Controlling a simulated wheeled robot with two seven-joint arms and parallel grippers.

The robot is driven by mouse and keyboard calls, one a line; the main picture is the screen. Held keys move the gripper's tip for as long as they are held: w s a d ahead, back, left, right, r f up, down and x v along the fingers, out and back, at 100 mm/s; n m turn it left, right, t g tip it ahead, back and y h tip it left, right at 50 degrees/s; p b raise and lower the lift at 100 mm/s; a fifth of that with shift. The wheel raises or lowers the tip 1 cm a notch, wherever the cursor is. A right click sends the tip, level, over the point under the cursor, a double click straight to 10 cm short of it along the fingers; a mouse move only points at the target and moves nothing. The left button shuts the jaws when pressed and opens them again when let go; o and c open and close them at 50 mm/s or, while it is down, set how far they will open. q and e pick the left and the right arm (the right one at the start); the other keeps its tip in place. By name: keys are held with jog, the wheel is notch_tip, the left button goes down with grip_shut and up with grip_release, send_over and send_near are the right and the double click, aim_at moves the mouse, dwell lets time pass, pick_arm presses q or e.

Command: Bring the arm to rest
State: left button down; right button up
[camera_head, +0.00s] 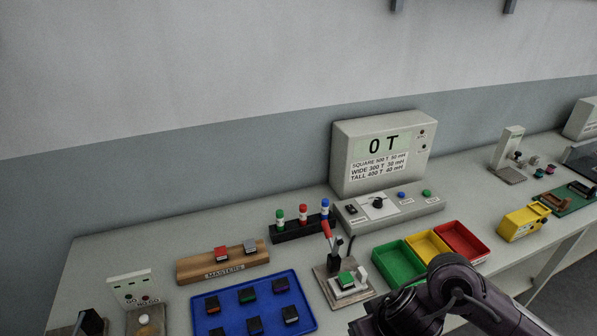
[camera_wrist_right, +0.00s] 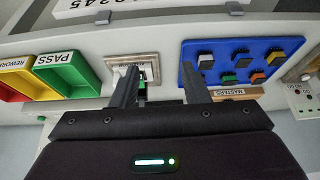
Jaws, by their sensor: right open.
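My right arm (camera_head: 455,295) comes in at the lower right of the head view, in front of the coloured bins; its gripper is not visible there. In the right wrist view my right gripper (camera_wrist_right: 160,75) has its two dark fingers apart with nothing between them. Past the fingertips is the test fixture (camera_wrist_right: 130,62) with a green block in it, seemingly at a distance. The same fixture (camera_head: 334,291), with its red-tipped lever, stands in the head view, the green block (camera_head: 346,279) seated on it. My left gripper is not in view.
A blue tray (camera_head: 234,322) with several blocks and a wooden masters rack (camera_head: 197,273) are left of the fixture. Green (camera_head: 391,273), yellow (camera_head: 412,246) and red (camera_head: 477,254) bins are right of it. A meter (camera_head: 345,185) reading 0 T stands behind.

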jog(key=a+r+t+y, duration=0.2)
jog(key=a+r+t, duration=0.15)
jog(key=a, duration=0.55)
jog(key=s+d+f+m+g+h, duration=0.1)
jog(key=s+d+f+g+h, duration=0.1)
jog(key=s+d, duration=0.4)
jog(key=s+d+f+m+g+h, duration=0.1)
jog(key=s+d+g+h, duration=0.15)
jog(key=d, duration=0.55)
jog(key=s+f+g+b, duration=0.1)
jog(key=s+f+b, duration=0.1)
jog(key=f, duration=1.6)
jog(key=s+f+b, duration=0.1)
jog(key=f+b, duration=0.2)
jog(key=f, duration=1.5)
pick_arm(q)
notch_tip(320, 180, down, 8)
jog(key=b, duration=0.3)
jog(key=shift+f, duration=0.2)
pick_arm(e)
jog(key=s+d+f, duration=0.2)
jog(key=s+f, duration=0.7)
jog(key=f, duration=0.1)
jog(key=s+d+f+g, duration=0.1)
jog(key=s+d+f, duration=0.1)
jog(key=s+f, duration=0.8)
jog(key=shift+s+f+y, duration=0.3)
jog(key=shift+f+y, duration=0.05)
jog(key=shift+f, duration=0.05)
